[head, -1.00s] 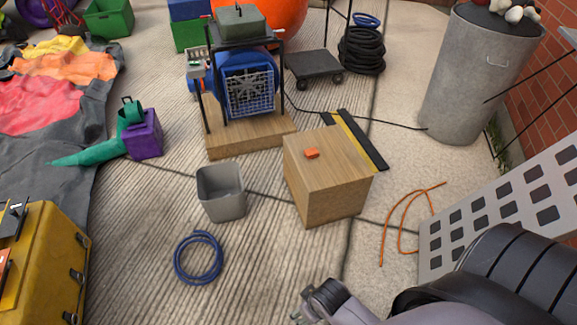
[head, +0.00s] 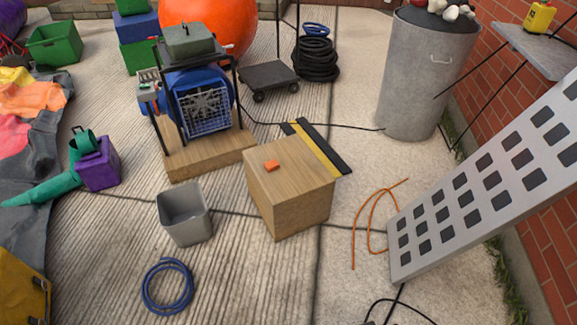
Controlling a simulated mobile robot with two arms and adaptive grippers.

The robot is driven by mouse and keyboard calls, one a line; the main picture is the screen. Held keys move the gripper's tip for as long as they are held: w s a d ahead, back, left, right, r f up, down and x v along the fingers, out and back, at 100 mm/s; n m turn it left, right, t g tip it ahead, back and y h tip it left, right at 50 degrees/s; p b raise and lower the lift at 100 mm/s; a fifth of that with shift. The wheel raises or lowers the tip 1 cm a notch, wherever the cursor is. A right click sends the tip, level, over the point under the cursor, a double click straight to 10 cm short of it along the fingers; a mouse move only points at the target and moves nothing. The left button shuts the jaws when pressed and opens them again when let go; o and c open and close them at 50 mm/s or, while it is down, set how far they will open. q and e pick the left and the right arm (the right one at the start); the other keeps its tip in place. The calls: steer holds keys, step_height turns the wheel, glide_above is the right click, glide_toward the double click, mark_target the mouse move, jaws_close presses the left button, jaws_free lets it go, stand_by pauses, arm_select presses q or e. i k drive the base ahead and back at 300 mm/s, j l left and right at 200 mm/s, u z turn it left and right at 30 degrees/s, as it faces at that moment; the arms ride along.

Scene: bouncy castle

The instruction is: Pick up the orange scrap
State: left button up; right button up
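The orange scrap (head: 271,165) is a small flat orange piece. It lies on top of a wooden box (head: 291,208), near the left part of its top face. Nothing touches or covers the scrap. Neither of my grippers shows in the head view now.
A grey open bin (head: 184,216) stands left of the box, with a coiled blue hose (head: 167,286) in front of it. A blue blower (head: 204,102) on a wooden base is behind.

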mark_target(272, 165)
steer(key=i+l, duration=0.1)
steer(key=i, duration=0.35)
steer(key=i+l+u, duration=0.15)
steer(key=i, duration=0.7)
steer(key=l+u, duration=0.05)
